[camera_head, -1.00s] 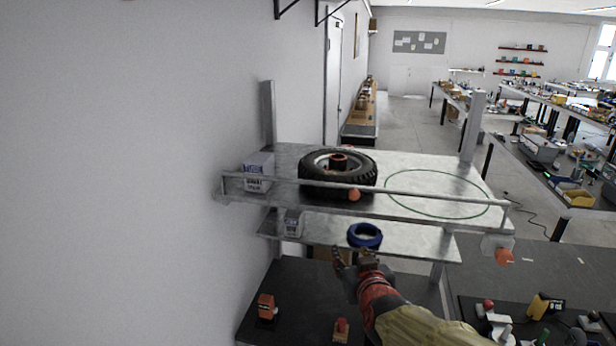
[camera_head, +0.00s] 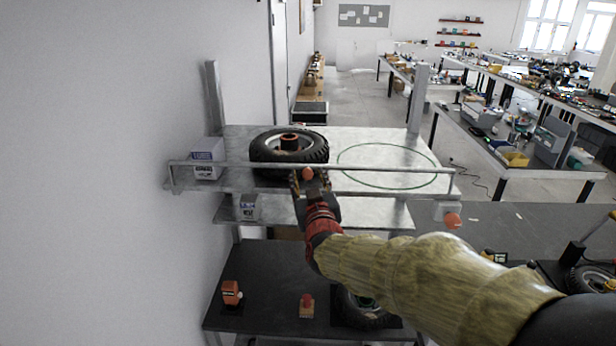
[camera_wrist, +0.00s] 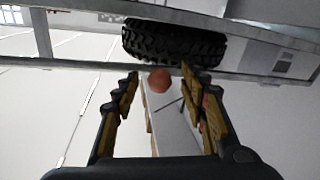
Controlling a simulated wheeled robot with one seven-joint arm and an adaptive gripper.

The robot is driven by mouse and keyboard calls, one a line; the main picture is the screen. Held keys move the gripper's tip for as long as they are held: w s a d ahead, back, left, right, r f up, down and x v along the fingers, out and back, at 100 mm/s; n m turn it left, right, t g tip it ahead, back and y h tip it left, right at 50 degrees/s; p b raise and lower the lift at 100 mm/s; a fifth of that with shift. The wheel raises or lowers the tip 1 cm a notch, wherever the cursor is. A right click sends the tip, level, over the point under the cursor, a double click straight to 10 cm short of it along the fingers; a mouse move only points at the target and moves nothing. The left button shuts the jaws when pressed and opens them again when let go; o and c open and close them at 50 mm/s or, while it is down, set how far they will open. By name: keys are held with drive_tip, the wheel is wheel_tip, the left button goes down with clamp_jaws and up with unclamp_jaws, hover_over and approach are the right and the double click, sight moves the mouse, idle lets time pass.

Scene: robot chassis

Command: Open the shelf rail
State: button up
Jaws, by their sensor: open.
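The shelf rail (camera_head: 378,168) is a grey metal bar across the front of the upper shelf, held at both ends. In the wrist view the gripper (camera_wrist: 155,88) is open, and the orange knob (camera_wrist: 159,80) shows between and just beyond the fingertips. Whether the fingers touch it cannot be told.
A green ring outline (camera_head: 390,166) marks the upper shelf (camera_head: 345,140) right of the tyre. White boxes stand at the left on the upper (camera_head: 207,158) and middle (camera_head: 248,207) shelves. Orange and red items stand on the black lower surface (camera_head: 270,270).

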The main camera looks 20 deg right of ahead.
drive_tip(key=shift+w, duration=0.25)
drive_tip(key=shift+c, duration=0.3)
clamp_jaws()
idle(0.6)
